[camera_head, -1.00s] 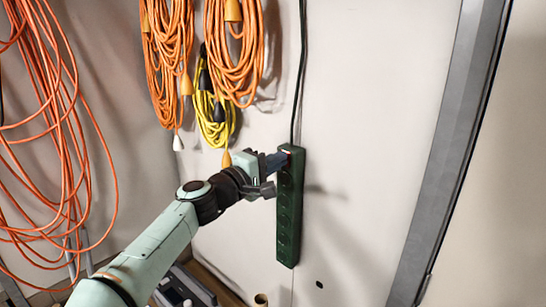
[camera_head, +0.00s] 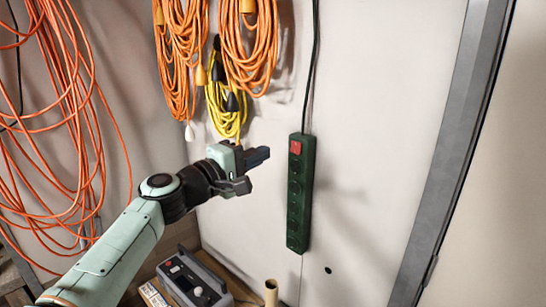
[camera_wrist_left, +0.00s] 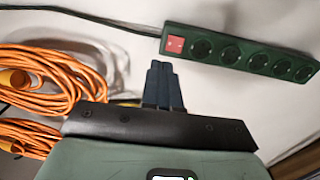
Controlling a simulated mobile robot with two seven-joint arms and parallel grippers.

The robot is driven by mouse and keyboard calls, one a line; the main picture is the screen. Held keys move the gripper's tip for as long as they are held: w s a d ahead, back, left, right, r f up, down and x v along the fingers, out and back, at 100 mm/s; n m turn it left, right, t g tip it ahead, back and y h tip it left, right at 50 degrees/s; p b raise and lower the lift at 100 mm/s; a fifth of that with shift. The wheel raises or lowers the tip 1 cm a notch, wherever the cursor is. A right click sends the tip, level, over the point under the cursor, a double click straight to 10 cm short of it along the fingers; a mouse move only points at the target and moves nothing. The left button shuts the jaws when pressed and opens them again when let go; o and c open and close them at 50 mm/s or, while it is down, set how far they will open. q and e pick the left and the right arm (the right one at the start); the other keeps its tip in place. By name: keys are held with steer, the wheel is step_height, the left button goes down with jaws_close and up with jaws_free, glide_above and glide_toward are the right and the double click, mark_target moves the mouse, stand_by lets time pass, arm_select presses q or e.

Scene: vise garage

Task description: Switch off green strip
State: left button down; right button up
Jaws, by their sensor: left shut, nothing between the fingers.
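The green power strip (camera_head: 299,200) hangs upright on the pale wall, with its black cord running up from the top. Its red switch (camera_head: 296,147) sits at the top end. In the left wrist view the strip (camera_wrist_left: 245,54) lies across the upper right, with the red switch (camera_wrist_left: 175,44) at its left end. My left gripper (camera_head: 262,155) is shut and empty, to the left of the strip's upper part and apart from it. Its closed fingers (camera_wrist_left: 163,86) also show in the left wrist view, below the switch. My right gripper is not in view.
Coiled orange cords (camera_head: 250,50) and a yellow cord (camera_head: 226,108) hang on the wall above and left of my gripper. More orange cable (camera_head: 60,130) hangs at the far left. A grey device (camera_head: 193,280) stands low down. The wall right of the strip is clear.

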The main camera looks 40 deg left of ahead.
arm_select(q)
steer(key=s, duration=0.4)
steer(key=shift+a+r+b, duration=0.2)
steer(key=shift+r+b, duration=0.05)
steer(key=shift+b, duration=0.05)
steer(key=shift+w, duration=0.1)
